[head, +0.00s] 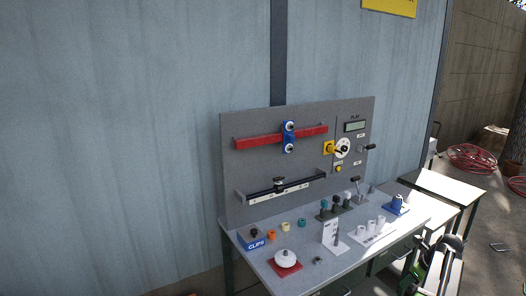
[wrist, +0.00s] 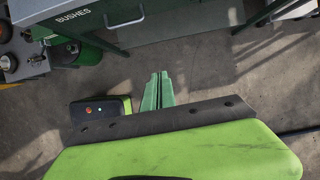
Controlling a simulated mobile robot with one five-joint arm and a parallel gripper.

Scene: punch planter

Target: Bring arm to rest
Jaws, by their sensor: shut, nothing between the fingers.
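My gripper (wrist: 159,75) shows in the wrist view as two pale green fingers side by side, shut with nothing between them. In the head view, a green and dark part of my arm shows at the lower right, beside the front of the workbench (head: 345,262). The fingers cannot be made out there.
The workbench carries a grey panel (head: 240,170) with a red rail, a blue CLIPS box (head: 252,238), a white domed part on a red base (head: 286,259) and several small parts. A side table (head: 440,184) stands at right. Open floor shows at right.

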